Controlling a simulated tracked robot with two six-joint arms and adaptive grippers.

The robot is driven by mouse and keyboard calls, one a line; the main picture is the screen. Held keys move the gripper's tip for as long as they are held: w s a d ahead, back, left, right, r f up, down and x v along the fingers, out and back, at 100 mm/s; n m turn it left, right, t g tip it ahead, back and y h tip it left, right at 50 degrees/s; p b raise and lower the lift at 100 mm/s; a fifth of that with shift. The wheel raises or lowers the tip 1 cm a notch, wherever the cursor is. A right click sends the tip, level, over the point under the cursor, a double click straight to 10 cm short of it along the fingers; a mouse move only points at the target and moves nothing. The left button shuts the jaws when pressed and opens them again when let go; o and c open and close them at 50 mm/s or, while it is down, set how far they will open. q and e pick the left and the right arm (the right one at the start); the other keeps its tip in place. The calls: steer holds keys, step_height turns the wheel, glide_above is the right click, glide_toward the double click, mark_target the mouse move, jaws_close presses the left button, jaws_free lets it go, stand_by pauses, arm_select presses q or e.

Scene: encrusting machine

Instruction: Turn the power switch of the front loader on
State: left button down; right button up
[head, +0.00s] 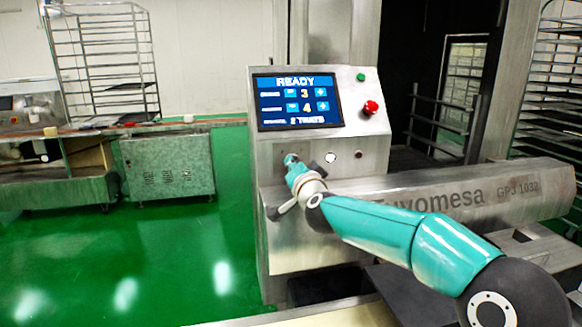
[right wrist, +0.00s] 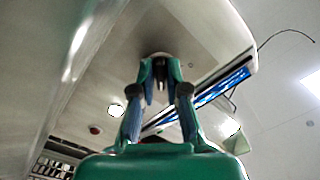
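The front loader's control panel (head: 360,110) faces me, with its screen (head: 296,101) lit and reading READY. My right gripper (head: 291,160) is at the panel's lower left, below the screen, and covers the spot it reaches. In the right wrist view, the two fingers of my right gripper (right wrist: 161,75) are close together, one on each side of a small dark knob, which appears to be the power switch (right wrist: 159,57). The fingers seem to press on its sides. Which way the switch is turned cannot be made out. My left gripper is not in view.
A red knob (head: 370,108) and a green button (head: 361,77) sit right of the screen. A white round button (head: 330,157) is close to my right gripper. A steel beam (head: 480,190) runs behind my right arm. Green floor (head: 190,250) is open at left.

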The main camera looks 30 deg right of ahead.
steer(key=o, duration=0.3)
steer(key=shift+w, duration=0.1)
steer(key=v, duration=1.2)
steer(key=shift+f, duration=0.1)
